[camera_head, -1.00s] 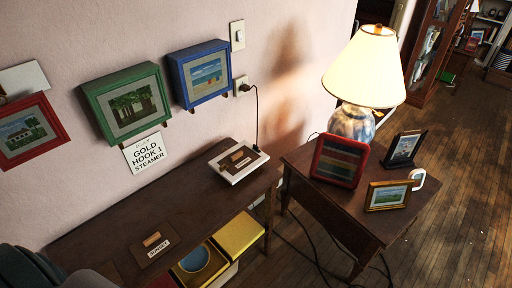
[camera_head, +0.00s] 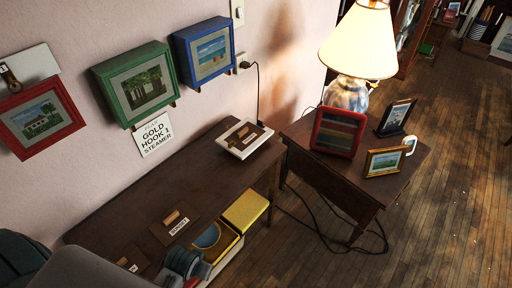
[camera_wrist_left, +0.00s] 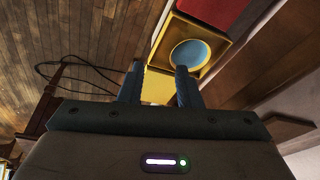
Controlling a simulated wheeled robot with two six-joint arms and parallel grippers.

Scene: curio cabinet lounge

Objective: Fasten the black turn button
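I cannot make out a black turn button in either view. Hinged-looking or boxed picture frames hang on the wall: a red one (camera_head: 42,122), a green one (camera_head: 140,85) and a blue one (camera_head: 206,55). A brass fitting (camera_head: 9,76) shows above the red frame. My left gripper (camera_wrist_left: 160,80) has its two dark fingers apart with nothing held between them. Beyond the fingers the wrist view shows a yellow box (camera_wrist_left: 220,38) with a blue round piece (camera_wrist_left: 189,54). My right gripper is not in view.
The dark wall table (camera_head: 150,180) carries dark plaques, one labelled SUNSET (camera_head: 178,227), and a white-based panel (camera_head: 244,138). A side table (camera_head: 330,175) holds a lamp (camera_head: 358,45) and small frames. Cables trail on the floor. Wooden floor at right is open.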

